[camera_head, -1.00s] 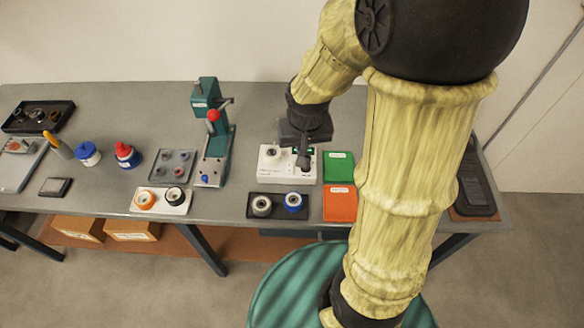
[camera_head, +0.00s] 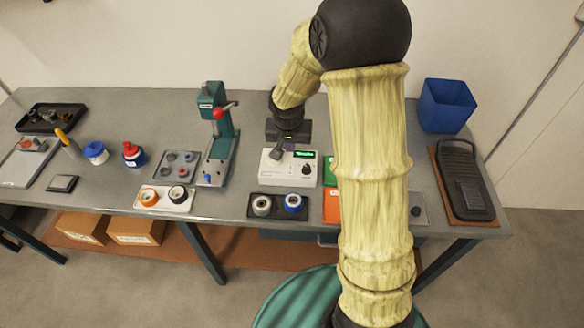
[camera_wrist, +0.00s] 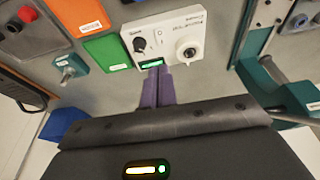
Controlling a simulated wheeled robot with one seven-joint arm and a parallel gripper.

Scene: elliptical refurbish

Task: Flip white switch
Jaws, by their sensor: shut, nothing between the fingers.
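The white box (camera_head: 277,173) stands near the middle of the bench. It has a lit green display (camera_head: 304,154), a black knob (camera_head: 306,170) and a round socket, which shows in the wrist view (camera_wrist: 190,52).
A green press (camera_head: 216,140) stands left of the box. A black tray (camera_head: 277,205) with two round parts lies in front. Green (camera_wrist: 106,52) and orange (camera_wrist: 80,15) bins are beside it. A blue bin (camera_head: 445,105) stands at the back right.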

